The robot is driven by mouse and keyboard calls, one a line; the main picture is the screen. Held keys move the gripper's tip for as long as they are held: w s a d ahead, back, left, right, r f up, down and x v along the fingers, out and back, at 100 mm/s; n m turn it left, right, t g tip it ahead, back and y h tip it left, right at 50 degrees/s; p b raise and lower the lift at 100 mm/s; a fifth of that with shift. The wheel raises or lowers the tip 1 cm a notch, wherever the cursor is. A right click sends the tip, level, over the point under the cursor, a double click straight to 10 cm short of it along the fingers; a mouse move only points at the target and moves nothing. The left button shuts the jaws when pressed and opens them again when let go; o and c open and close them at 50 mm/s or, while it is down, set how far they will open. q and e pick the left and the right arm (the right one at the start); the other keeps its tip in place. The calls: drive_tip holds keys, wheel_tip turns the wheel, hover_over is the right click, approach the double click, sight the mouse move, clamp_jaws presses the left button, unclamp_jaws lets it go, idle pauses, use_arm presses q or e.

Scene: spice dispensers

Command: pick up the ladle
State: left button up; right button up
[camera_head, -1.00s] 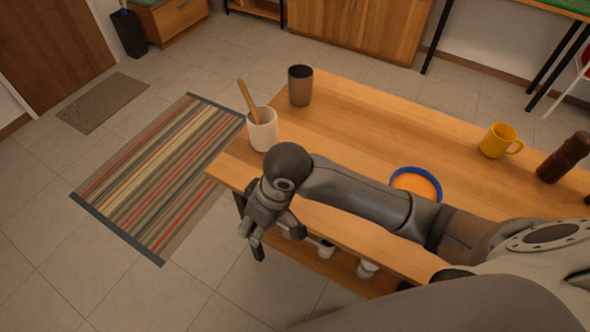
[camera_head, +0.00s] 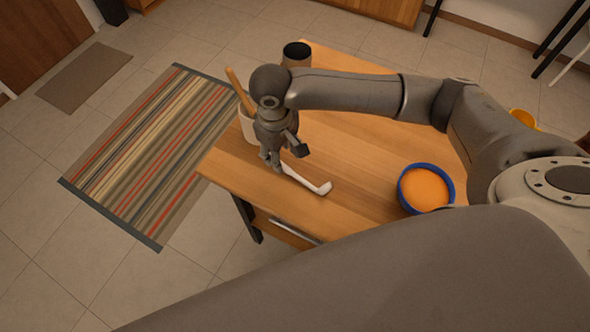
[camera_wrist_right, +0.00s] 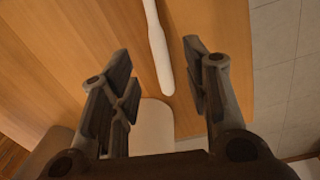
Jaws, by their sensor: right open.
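The white ladle (camera_head: 308,180) lies on the wooden table near its left front edge. Its bent end points right, and my right gripper hides its other end in the head view. My right gripper (camera_head: 287,156) is open, pointing down over that end. In the right wrist view, the ladle's white handle (camera_wrist_right: 158,60) runs between the two spread fingers of the right gripper (camera_wrist_right: 158,52), apart from both. My left gripper is not in view.
A white crock (camera_head: 247,124) with a wooden utensil stands behind my right gripper. A dark cup (camera_head: 296,52) is farther back. A blue-rimmed orange bowl (camera_head: 427,188) stands to the right. The bare table (camera_head: 365,150) lies between ladle and bowl.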

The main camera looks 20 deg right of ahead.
sight(282, 161)
drive_tip(key=shift+w+f, duration=0.1)
drive_tip(key=shift+f, duration=0.3)
wheel_tip(282, 161, down, 4)
drive_tip(key=shift+r+p, duration=0.2)
drive_tip(key=shift+p, duration=0.1)
drive_tip(key=shift+f, duration=0.35)
drive_tip(key=shift+w+d+f, duration=0.1)
drive_tip(key=shift+f, duration=0.1)
drive_tip(key=shift+c, duration=1)
drive_tip(key=c, duration=0.4)
clamp_jaws()
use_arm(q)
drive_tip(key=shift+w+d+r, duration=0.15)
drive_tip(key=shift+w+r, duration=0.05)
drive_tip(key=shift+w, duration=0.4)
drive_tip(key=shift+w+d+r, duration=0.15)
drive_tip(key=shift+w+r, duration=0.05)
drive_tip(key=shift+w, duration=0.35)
